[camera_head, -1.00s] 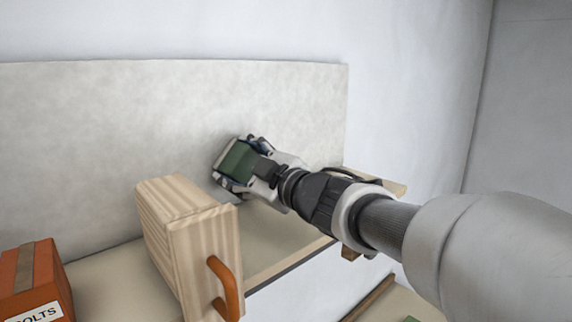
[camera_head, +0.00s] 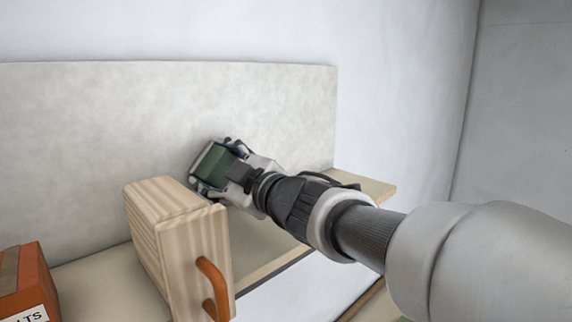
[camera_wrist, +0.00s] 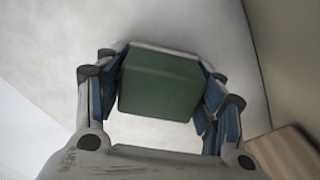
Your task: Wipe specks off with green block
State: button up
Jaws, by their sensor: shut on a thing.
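My gripper (camera_head: 214,168) is shut on the green block (camera_head: 217,164), just behind and right of the wooden box on the shelf. In the wrist view the green block (camera_wrist: 160,84) sits between the blue-padded fingers, with a pale layer along its far edge. The block's far side is at or very near the grey back panel (camera_head: 120,110); I cannot tell whether it touches. No specks can be made out on the panel in either view.
A wooden box (camera_head: 165,225) with an orange handle (camera_head: 213,285) stands on the shelf (camera_head: 95,290) close to my gripper. An orange bolts box (camera_head: 25,280) stands at the far left. The shelf's right end (camera_head: 370,187) is clear.

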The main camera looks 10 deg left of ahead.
aim_at(221, 172)
jog(key=shift+w+d+p, duration=0.65)
jog(key=shift+w+d, duration=0.85)
jog(key=shift+w, duration=0.25)
jog(key=shift+w+d+p, duration=0.7)
jog(key=shift+w+d, duration=0.75)
jog(key=shift+w, duration=0.3)
jog(key=shift+w+d+p, duration=0.65)
jog(key=shift+w+d, duration=0.85)
jog(key=shift+w, duration=0.25)
jog(key=shift+s+a+b, duration=0.85)
jog(key=shift+s+a, duration=0.75)
jog(key=shift+s, duration=0.3)
jog(key=shift+s+a+b, duration=0.85)
jog(key=shift+s+a, duration=0.75)
jog(key=shift+s, duration=0.25)
jog(key=shift+s+a+b, duration=0.85)
jog(key=shift+s+a, duration=0.75)
jog(key=shift+s, duration=0.3)
jog(key=shift+p+v, duration=0.3)
jog(key=shift+v, duration=2.05)
jog(key=shift+s+d, duration=0.35)
jog(key=shift+d, duration=0.2)
jog(key=shift+p+v, duration=0.4)
jog(key=shift+v, duration=1)
